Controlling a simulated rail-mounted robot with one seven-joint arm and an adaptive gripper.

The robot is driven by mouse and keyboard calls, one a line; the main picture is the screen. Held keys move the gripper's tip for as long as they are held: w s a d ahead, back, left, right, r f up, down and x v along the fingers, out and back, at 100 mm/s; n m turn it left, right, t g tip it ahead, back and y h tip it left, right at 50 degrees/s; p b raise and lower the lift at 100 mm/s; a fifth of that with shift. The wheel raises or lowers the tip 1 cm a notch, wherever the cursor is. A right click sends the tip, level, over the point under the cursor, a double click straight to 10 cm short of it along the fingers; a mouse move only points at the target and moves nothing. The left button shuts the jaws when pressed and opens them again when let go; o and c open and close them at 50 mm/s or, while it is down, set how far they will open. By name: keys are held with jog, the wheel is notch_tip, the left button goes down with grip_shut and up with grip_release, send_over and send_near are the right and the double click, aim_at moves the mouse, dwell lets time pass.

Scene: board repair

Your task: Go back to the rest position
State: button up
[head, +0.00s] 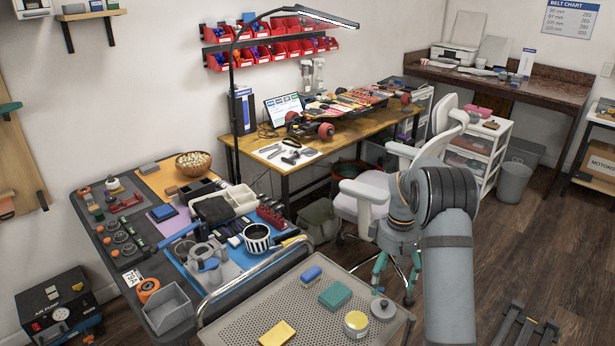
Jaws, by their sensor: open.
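My gripper (396,280) hangs from the end of my arm, which comes in from the lower right of the head view. Its two teal fingers point down and stand apart, with nothing seen between them. It shows just beyond the back right edge of a grey perforated cart top (235,328). The floor and the base of a white office chair (368,200) lie behind it in the picture. How high the fingertips are above the floor, I cannot tell.
The cart top holds a blue brush (311,275), a green block (335,295), a yellow sponge (277,334), a jar (356,324) and a grey round piece (383,309). A crowded dark table (128,272) stands left. A wooden desk (262,163) with a skateboard stands behind.

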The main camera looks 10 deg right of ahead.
aim_at(385, 303)
notch_tip(385, 303, down, 11)
jog(key=shift+s+r+p, duration=0.1)
jog(key=shift+r+p, duration=0.05)
jog(key=shift+p, duration=0.15)
jog(key=shift+r+b, duration=0.3)
jog(key=shift+r, duration=1.8)
